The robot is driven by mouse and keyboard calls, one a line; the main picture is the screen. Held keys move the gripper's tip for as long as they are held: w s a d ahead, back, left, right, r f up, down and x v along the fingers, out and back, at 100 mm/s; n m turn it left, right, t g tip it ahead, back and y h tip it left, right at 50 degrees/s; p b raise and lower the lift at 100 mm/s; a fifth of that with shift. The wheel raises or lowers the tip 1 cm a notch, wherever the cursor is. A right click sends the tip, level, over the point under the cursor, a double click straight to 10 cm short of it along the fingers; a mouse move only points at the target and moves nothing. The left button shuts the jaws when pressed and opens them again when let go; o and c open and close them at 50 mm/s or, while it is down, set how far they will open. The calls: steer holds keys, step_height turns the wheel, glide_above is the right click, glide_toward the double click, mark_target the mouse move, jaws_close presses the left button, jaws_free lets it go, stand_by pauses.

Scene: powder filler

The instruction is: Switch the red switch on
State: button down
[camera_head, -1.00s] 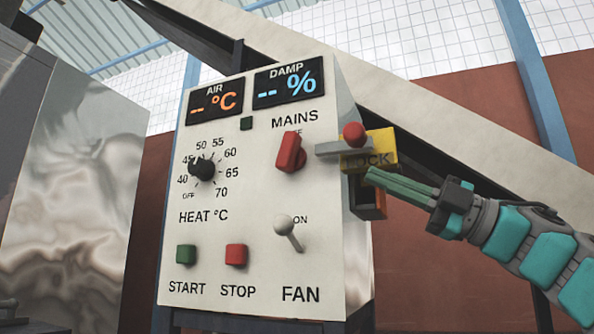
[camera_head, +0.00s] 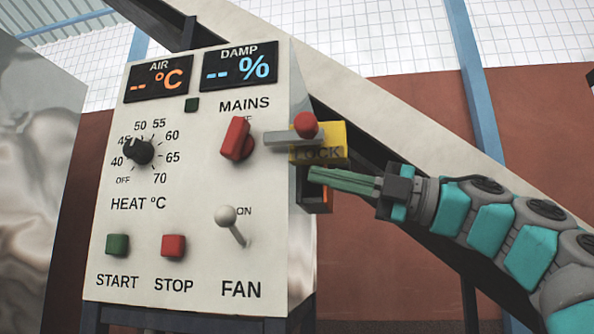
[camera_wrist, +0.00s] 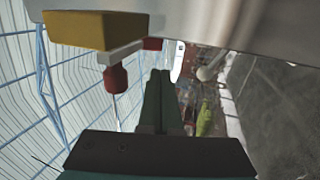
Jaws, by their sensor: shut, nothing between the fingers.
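The red switch (camera_head: 236,138) is a red knob under the word MAINS on the white control panel (camera_head: 190,210). It is tilted, its upper end leaning right, and its upper label is partly hidden. My gripper (camera_head: 312,172) is shut and empty. Its green fingers point left, just below the yellow LOCK block (camera_head: 333,143), to the right of the panel and the red switch. I cannot tell whether they touch the block. In the wrist view the closed fingers (camera_wrist: 160,78) show below and right of the yellow block (camera_wrist: 82,31).
A grey lever (camera_head: 290,138) with a red ball (camera_head: 306,124) sticks out by the yellow block. An orange-edged dark box (camera_head: 316,196) is below it. The panel also has a heat dial (camera_head: 138,151), green START (camera_head: 117,245), red STOP (camera_head: 173,246) and a FAN toggle (camera_head: 228,220).

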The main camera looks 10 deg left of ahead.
mark_target(235, 157)
steer(key=p+x, duration=0.2)
steer(key=x, duration=1)
steer(key=shift+a+p, duration=0.35)
steer(key=shift+a, duration=0.05)
steer(key=shift+f, duration=0.1)
steer(key=shift+f+b, duration=0.15)
steer(key=shift+b, duration=0.45)
steer(key=shift+a+y, duration=0.1)
steer(key=shift+y, duration=0.2)
